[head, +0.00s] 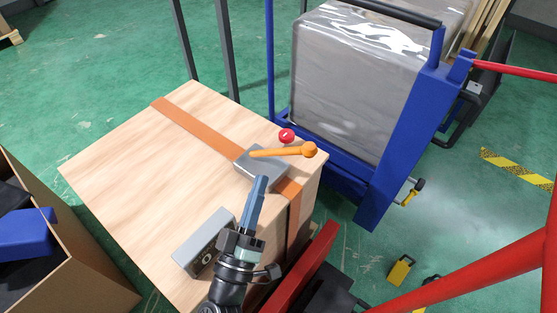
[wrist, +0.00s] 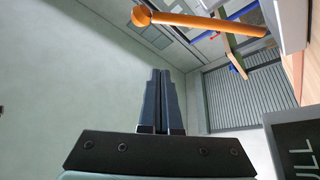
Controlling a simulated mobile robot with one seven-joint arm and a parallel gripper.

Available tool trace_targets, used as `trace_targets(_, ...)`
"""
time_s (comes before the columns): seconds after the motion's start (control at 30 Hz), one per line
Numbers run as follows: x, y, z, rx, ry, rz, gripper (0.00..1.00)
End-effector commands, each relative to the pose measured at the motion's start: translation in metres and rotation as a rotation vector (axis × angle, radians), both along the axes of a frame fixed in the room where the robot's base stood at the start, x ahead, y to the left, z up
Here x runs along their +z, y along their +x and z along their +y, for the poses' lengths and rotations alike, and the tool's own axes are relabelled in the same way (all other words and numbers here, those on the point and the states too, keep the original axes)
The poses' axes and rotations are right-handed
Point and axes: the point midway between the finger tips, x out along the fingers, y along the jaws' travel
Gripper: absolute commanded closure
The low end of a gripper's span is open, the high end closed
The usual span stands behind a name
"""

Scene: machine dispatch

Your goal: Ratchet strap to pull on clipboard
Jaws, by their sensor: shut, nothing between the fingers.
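The ratchet strap (head: 195,125) is an orange band across the top of a wooden crate and down its near right side. Its grey ratchet body (head: 262,172) carries an orange handle (head: 280,152) with a round knob, lying toward the right. The handle also shows at the top of the wrist view (wrist: 205,23). My gripper (head: 261,180) is shut and empty. In the head view its tips overlap the ratchet's near edge; contact cannot be told. In the wrist view the fingers (wrist: 158,72) are together, apart from the handle. I cannot make out a clipboard.
A grey box (head: 203,242) with a dark face sits on the crate (head: 125,165), left of my gripper; a dark panel with letters shows in the wrist view (wrist: 298,148). A red knob (head: 286,135) is behind the handle. A wrapped load (head: 355,80) on a blue frame stands behind.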

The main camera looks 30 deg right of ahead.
Motion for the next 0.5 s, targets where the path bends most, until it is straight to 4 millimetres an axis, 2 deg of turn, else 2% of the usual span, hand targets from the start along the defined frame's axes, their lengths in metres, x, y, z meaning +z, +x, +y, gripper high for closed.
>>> trace_targets(0.17,0.009,0.013,-0.017,-0.003,0.0,-0.004,1.0)
trace_targets(0.5,0.037,0.056,-0.069,-0.004,-0.002,-0.005,1.0)
